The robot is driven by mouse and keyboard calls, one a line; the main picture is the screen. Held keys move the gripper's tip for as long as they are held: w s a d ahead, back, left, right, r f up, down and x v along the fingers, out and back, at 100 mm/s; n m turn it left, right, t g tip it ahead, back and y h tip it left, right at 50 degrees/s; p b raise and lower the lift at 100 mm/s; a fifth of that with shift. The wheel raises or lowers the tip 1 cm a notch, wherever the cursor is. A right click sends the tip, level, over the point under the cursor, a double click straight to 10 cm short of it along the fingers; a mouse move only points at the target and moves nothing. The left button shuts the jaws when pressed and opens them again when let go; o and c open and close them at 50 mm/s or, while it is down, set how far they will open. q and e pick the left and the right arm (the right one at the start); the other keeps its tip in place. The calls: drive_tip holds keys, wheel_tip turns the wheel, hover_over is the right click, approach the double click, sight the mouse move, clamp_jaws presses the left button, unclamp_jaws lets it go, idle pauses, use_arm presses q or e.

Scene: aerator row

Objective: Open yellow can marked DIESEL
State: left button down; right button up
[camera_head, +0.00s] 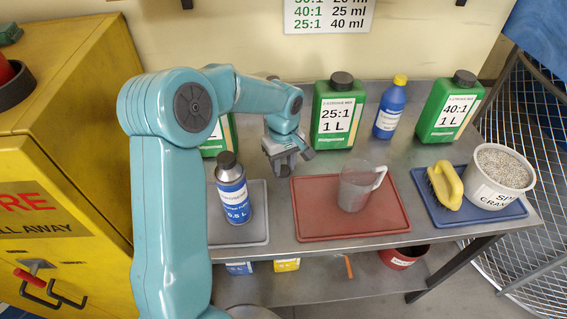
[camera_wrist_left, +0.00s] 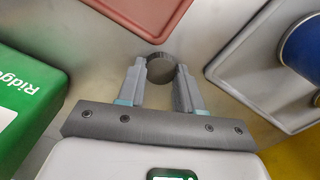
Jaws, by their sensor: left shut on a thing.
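No can with a readable DIESEL mark shows. A small part of a yellow item (camera_head: 287,265) shows on the lower shelf under the bench's front edge; most of it is hidden, and I cannot tell whether it is the can. My left gripper (camera_head: 291,163) is above the bench, behind the red tray. It also shows in the left wrist view (camera_wrist_left: 163,72), where its fingers are shut on a small dark round cap (camera_wrist_left: 161,67). What the cap belongs to, if anything, cannot be seen. My right gripper is not in view.
Green jugs (camera_head: 338,112) and a blue bottle (camera_head: 390,108) stand at the back. A blue can (camera_head: 232,190) stands on the grey tray (camera_head: 258,222).

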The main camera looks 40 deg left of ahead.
use_arm(q)
drive_tip(key=shift+s, duration=0.1)
drive_tip(key=shift+f, duration=0.1)
drive_tip(key=c, duration=0.7)
unclamp_jaws()
drive_tip(key=shift+c, duration=0.2)
